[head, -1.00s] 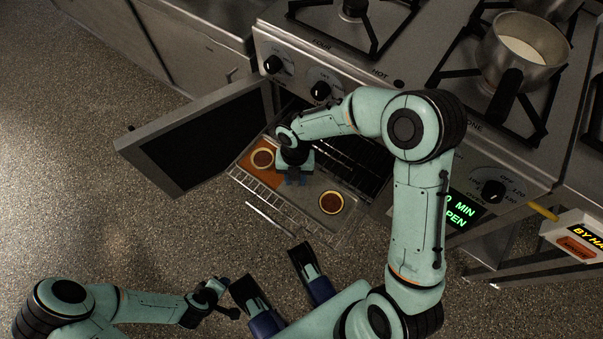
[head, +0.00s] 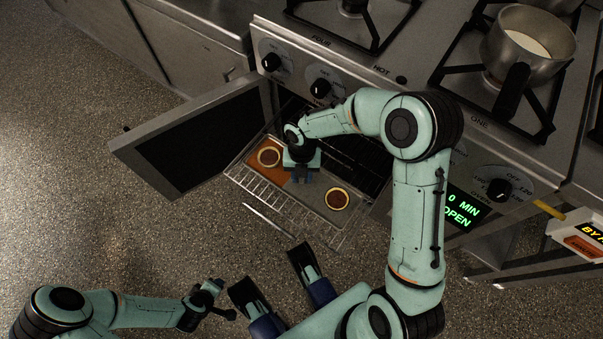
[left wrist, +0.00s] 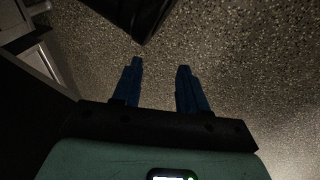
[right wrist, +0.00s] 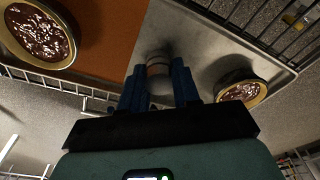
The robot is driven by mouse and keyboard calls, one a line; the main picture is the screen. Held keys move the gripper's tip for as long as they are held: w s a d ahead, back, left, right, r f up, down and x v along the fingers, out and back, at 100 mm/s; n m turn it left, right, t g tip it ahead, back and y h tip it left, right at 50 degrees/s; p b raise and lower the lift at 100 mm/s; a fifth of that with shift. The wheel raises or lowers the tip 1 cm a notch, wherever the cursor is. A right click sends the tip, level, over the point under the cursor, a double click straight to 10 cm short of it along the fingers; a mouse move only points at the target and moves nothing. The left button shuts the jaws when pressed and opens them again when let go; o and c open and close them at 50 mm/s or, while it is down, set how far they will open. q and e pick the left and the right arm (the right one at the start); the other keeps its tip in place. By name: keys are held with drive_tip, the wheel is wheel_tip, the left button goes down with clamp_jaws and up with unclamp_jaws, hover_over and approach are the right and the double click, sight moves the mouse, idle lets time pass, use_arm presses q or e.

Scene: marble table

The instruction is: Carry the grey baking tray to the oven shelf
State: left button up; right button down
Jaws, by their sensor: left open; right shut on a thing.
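The grey baking tray (head: 312,198) is at the open oven's wire shelf (head: 258,190), over its front part. It bears an orange-brown mat and two round tarts, a left tart (head: 269,157) and a right tart (head: 337,199). My right gripper (head: 302,180) points down at the tray's middle, between the tarts. In the right wrist view its fingers (right wrist: 158,75) are shut around a small rounded piece at the tray, partly hidden. My left gripper (head: 222,298) is open and empty over the floor, and its spread fingers show in the left wrist view (left wrist: 160,68).
The oven door (head: 195,140) stands open at the left. A stove with knobs and a pan (head: 525,50) of white liquid is above. A lit display (head: 463,208) and a box (head: 580,240) are at the right. The floor in front is open.

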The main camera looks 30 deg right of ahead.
drive_tip(key=c, duration=0.8)
unclamp_jaws()
drive_tip(key=shift+f, duration=0.15)
use_arm(q)
drive_tip(key=shift+s+f, duration=0.1)
use_arm(e)
drive_tip(key=shift+r, duration=0.3)
drive_tip(key=r, duration=0.2)
drive_tip(key=r+p, duration=0.1)
drive_tip(key=r, duration=0.1)
drive_tip(key=r+p, duration=0.1)
drive_tip(key=r, duration=0.1)
drive_tip(key=shift+w+d+r, duration=0.25)
drive_tip(key=shift+w, duration=0.1)
use_arm(q)
drive_tip(key=shift+g+h, duration=0.3)
drive_tip(key=shift+g, duration=0.1)
drive_tip(key=s+d+r, duration=0.2)
drive_tip(key=r, duration=0.1)
drive_tip(key=shift+s, duration=0.3)
use_arm(e)
drive_tip(key=shift+r, duration=0.35)
use_arm(q)
drive_tip(key=shift+a, duration=0.1)
